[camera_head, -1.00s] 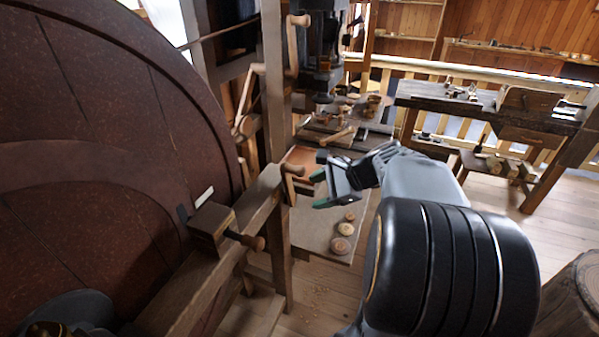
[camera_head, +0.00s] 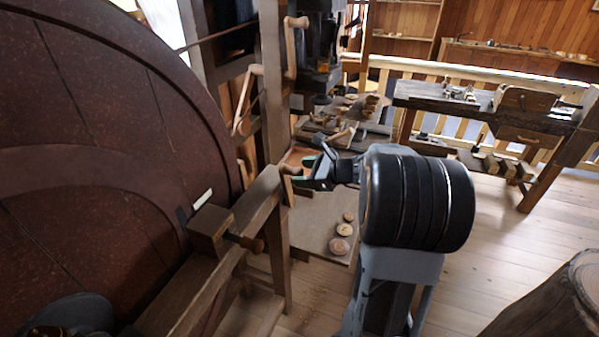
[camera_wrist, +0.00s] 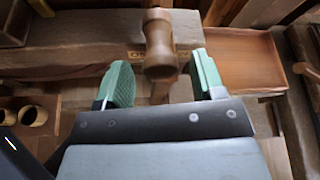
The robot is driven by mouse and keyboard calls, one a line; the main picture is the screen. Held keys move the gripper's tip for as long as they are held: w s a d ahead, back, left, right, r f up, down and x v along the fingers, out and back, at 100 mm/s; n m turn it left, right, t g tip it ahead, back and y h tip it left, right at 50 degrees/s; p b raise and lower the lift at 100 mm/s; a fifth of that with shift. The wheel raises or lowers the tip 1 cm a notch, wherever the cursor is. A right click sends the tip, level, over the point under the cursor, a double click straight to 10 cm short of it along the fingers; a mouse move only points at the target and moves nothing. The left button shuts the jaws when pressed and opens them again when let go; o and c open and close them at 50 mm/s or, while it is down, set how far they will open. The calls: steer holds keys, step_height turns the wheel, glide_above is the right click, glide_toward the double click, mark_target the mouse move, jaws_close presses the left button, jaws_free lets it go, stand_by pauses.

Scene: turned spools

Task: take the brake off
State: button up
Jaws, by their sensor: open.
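A turned wooden knob handle (camera_wrist: 159,50) stands between the two green fingertips of my gripper (camera_wrist: 162,82) in the wrist view. The fingers are open, with a gap on each side of the knob. In the head view my gripper (camera_head: 302,174) is at the end of the wooden beam beside the big wheel, and it partly hides the handle (camera_head: 287,181). A wooden block (camera_head: 210,228) with a peg (camera_head: 250,243) sits on the beam close to the wheel rim. I cannot tell from the pictures whether the block touches the rim.
The big dark red wheel (camera_head: 90,140) fills the left. A wooden post with crank handles (camera_head: 291,50) rises behind the beam (camera_head: 215,277). A cluttered bench (camera_head: 360,120) lies beyond. Round wooden discs (camera_head: 340,246) lie on a low board.

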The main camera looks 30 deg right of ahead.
steer(key=shift+x, duration=1)
jaws_close()
